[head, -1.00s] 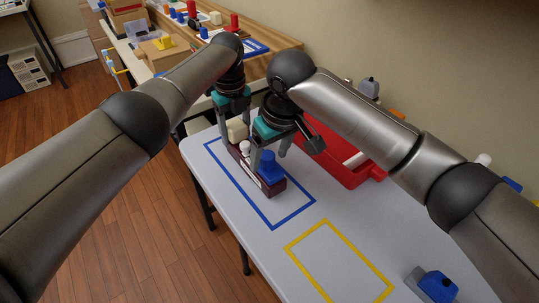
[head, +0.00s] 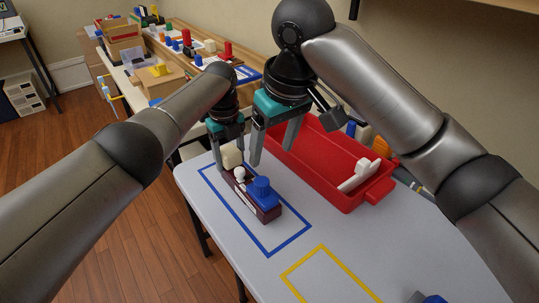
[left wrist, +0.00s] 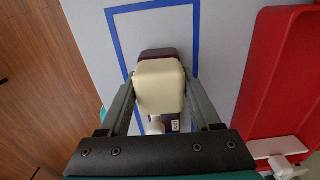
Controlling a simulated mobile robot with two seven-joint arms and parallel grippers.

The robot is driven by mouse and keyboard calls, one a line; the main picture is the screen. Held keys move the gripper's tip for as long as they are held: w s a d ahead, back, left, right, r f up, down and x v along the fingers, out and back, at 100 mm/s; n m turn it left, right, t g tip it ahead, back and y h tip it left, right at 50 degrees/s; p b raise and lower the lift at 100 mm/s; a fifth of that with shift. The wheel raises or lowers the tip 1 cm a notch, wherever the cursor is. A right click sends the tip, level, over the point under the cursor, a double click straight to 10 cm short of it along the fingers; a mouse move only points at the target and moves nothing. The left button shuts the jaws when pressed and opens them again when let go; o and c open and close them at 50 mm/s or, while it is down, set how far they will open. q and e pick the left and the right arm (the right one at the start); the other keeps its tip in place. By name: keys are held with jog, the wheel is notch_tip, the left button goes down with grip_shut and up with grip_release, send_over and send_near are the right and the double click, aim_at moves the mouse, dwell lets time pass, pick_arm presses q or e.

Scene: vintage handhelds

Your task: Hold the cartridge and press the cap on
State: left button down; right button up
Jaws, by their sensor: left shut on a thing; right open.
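The cartridge (head: 238,189), a long dark maroon body, lies inside the blue taped rectangle on the table. It carries a cream block (head: 232,157) at the far end, a white knob (head: 240,174) in the middle and a blue stepped cap (head: 262,189) at the near end. I cannot tell how firmly the cap is seated. My left gripper (head: 229,158) is shut at the far end, its fingers either side of the cream block (left wrist: 158,85); the maroon end (left wrist: 158,54) shows beyond it. My right gripper (head: 272,157) is open and empty, above and behind the cap, apart from it.
A red tray (head: 345,197) with a white part (head: 359,175) inside stands right of the cartridge. A yellow taped rectangle (head: 321,250) in front looks empty. Another blue part (head: 432,298) shows at the bottom edge. A wooden bench (head: 245,60) with several parts is behind.

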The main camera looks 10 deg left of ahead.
pick_arm(q)
jog(key=shift+s+f, duration=0.15)
jog(key=shift+f, duration=0.15)
dwell(0.5)
jog(key=shift+c, duration=2.4)
grip_release()
jog(key=o, duration=0.5)
jog(key=shift+r, duration=0.15)
jog(key=shift+c, duration=0.2)
jog(key=shift+w+r, duration=0.2)
jog(key=shift+r, duration=3.65)
jog(key=shift+r, duration=0.1)
notch_tip(320, 180, up, 12)
jog(key=shift+s+a, duration=0.1)
